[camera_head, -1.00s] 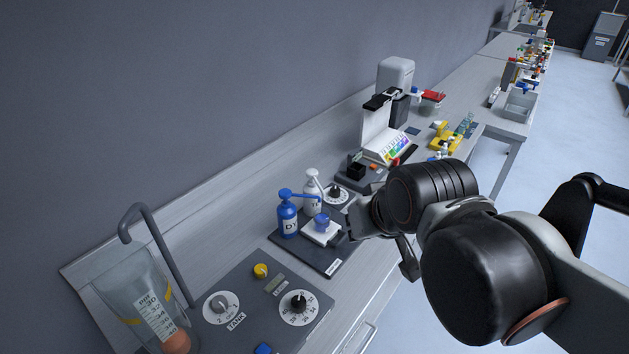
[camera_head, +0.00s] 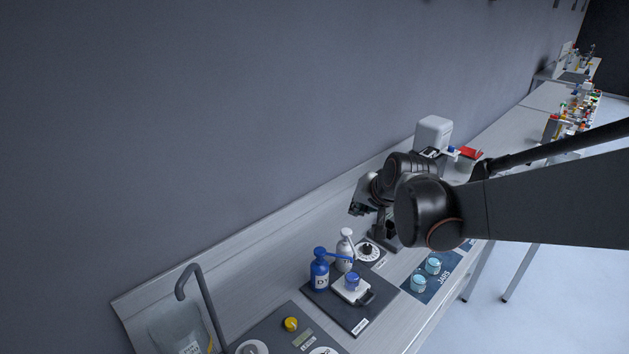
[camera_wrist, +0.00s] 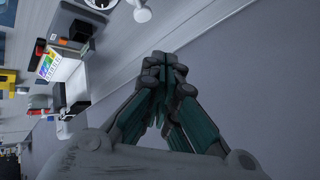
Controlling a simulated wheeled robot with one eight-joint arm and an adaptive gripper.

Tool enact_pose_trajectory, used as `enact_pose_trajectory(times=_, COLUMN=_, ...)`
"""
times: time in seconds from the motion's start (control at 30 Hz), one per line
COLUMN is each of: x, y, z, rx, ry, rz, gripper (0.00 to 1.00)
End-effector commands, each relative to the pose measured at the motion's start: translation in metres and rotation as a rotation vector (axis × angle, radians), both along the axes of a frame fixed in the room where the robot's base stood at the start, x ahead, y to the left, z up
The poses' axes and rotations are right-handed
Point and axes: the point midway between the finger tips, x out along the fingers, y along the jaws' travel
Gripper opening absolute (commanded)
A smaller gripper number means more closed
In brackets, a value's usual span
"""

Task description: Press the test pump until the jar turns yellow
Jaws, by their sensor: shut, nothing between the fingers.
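A blue pump bottle (camera_head: 319,270) with partly readable lettering stands on a dark panel (camera_head: 352,316). A white pump bottle (camera_head: 345,248) stands just behind it. A small jar with blue contents (camera_head: 352,281) sits on a white block (camera_head: 350,294) in front of the bottles. My gripper (camera_head: 357,209) is above and behind the white bottle, near the wall, apart from both pumps. In the wrist view my gripper (camera_wrist: 164,62) is shut with its fingertips together and nothing between them. A white knob-like part, perhaps the white pump's head (camera_wrist: 141,13), shows at the top edge.
A black dial (camera_head: 367,249) is right of the white bottle. A dark blue mat marked JARS (camera_head: 442,281) holds two jars with light-blue contents. A yellow knob (camera_head: 291,324) and a clear vessel with a bent pipe (camera_head: 183,332) are at front left. A machine (camera_head: 433,132) stands behind my arm.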

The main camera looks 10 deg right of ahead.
Motion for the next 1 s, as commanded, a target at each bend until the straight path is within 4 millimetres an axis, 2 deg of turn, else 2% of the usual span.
enact_pose_trajectory(times=0.03, x=0.013, y=-0.002, z=0.002, rx=0.016, ry=-0.003, rz=-0.013, gripper=0.0)
enact_pose_trajectory(times=0.2, x=0.046, y=-0.005, z=-0.006, rx=0.072, ry=-0.014, rz=-0.054, gripper=0.0)
enact_pose_trajectory(times=0.4, x=0.072, y=-0.008, z=-0.016, rx=0.12, ry=-0.024, rz=-0.088, gripper=0.0)
enact_pose_trajectory(times=0.6, x=0.082, y=-0.009, z=-0.022, rx=0.139, ry=-0.027, rz=-0.102, gripper=0.0)
enact_pose_trajectory(times=1.0, x=0.082, y=-0.009, z=-0.024, rx=0.14, ry=-0.027, rz=-0.102, gripper=0.0)
